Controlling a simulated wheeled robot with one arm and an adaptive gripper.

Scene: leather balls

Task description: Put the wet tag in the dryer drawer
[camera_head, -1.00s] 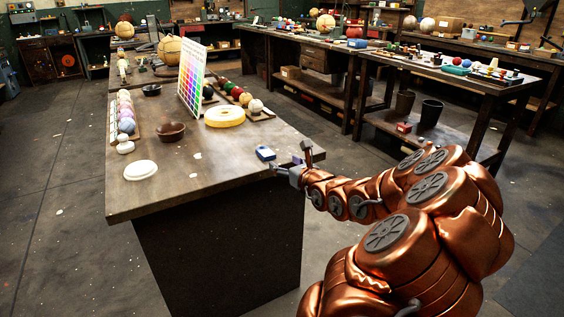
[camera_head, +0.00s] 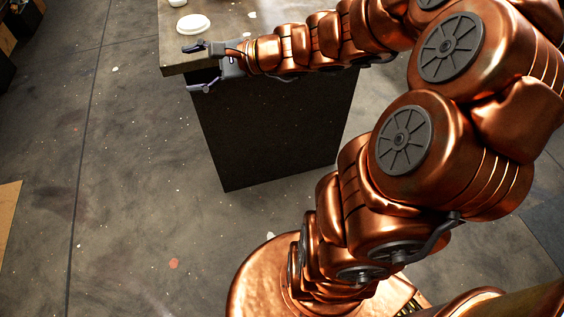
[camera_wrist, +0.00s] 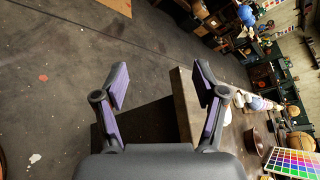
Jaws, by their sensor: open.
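My gripper (camera_head: 196,68) is open and empty at the front left corner of the wooden table (camera_head: 235,22). One finger is near the tabletop's edge and the other is lower, beside it. In the wrist view the gripper (camera_wrist: 163,82) has its two purple-padded fingers spread wide, with only the table's edge and the floor beyond them. I cannot make out a wet tag or a dryer drawer in either current view.
A white round dish (camera_head: 193,23) lies on the table near the gripper. The wrist view shows a brown bowl (camera_wrist: 257,139) and a colour chart (camera_wrist: 293,163) on the table, with cluttered benches behind. The floor (camera_head: 110,170) left of the table is clear.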

